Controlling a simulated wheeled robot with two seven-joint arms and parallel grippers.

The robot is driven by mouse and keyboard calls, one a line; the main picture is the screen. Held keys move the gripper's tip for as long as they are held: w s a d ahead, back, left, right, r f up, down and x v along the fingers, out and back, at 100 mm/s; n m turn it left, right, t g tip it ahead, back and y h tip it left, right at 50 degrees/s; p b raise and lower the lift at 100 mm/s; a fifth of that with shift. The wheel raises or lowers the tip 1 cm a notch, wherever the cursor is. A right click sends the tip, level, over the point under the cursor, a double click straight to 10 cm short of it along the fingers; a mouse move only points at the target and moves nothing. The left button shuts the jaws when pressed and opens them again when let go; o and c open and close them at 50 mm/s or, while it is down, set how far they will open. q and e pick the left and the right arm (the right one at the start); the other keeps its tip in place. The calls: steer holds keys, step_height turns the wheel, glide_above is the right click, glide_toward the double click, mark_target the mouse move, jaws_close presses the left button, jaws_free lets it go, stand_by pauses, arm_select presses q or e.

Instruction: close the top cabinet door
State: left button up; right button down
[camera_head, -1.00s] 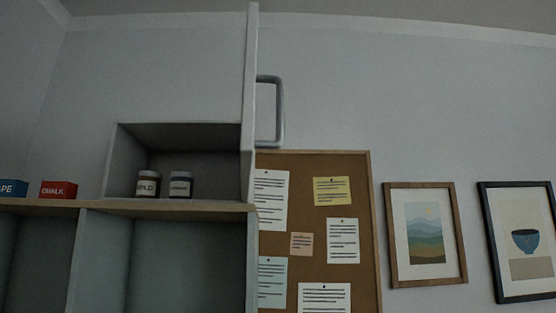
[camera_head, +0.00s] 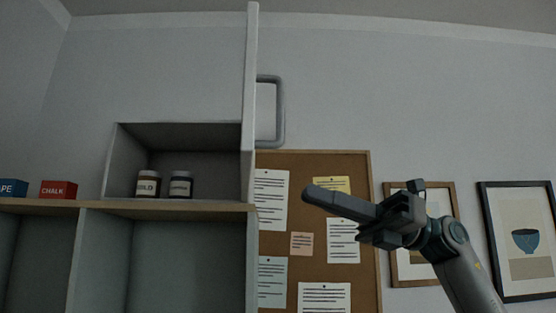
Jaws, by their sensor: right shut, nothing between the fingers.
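The top cabinet (camera_head: 112,165) is a grey box on a wooden shelf top, with its front open. Its door (camera_head: 250,90) stands swung open at the right side, seen nearly edge-on. A grey bar handle (camera_head: 281,110) sticks out on the door's right face. My right gripper (camera_head: 308,194) comes in from the lower right with its fingers together and empty. It points left, below and to the right of the handle, and appears apart from the door. My left gripper is not in view.
Two labelled jars (camera_head: 148,184) (camera_head: 181,185) stand inside the cabinet. A red chalk box (camera_head: 59,189) and a blue box (camera_head: 12,188) sit on the shelf top (camera_head: 100,206) at left. A corkboard (camera_head: 310,253) and framed pictures (camera_head: 520,290) hang on the wall at right.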

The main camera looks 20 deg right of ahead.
steer(key=s+d+r+n+t+h, duration=0.1)
steer(key=s+d+r+t+h, duration=0.1)
steer(key=s+d+r+h, duration=0.1)
steer(key=s+d+r, duration=0.1)
steer(key=s+d, duration=0.1)
steer(key=s, duration=0.1)
steer(key=shift+s+h, duration=0.25)
steer(key=shift+h, duration=0.15)
steer(key=w+a+p, duration=0.2)
steer(key=a+p, duration=0.4)
steer(key=a, duration=0.7)
steer(key=shift+w+a, duration=0.3)
steer(key=shift+a, duration=0.05)
steer(key=shift+a, duration=0.1)
